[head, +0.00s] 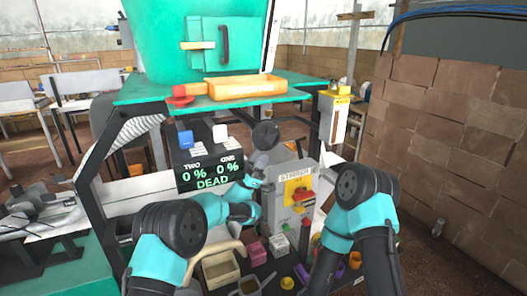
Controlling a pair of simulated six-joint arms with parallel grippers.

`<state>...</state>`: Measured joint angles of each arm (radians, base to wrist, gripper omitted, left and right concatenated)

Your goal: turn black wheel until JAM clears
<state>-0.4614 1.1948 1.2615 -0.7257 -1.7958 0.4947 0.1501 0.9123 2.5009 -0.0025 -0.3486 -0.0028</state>
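A dark round disc (265,135) shows just left of the grey machine box (291,207); I cannot tell whether it is the black wheel or part of my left wrist. My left gripper (263,158) is up at this disc, left of the box, small and partly hidden by its own links. I cannot tell whether its fingers are open or shut. The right arm comes in from the lower right, and its gripper cannot be made out. The black display (210,171) reads TWO 0 %, ONE 0 % and DEAD; no JAM text is readable.
A green shelf (150,97) holds an orange tray (247,87) and a red knob (180,93). The box carries a yellow panel with a red handle (303,196). Small blocks and a wooden bin (221,268) crowd the front. A brick wall (450,130) stands right.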

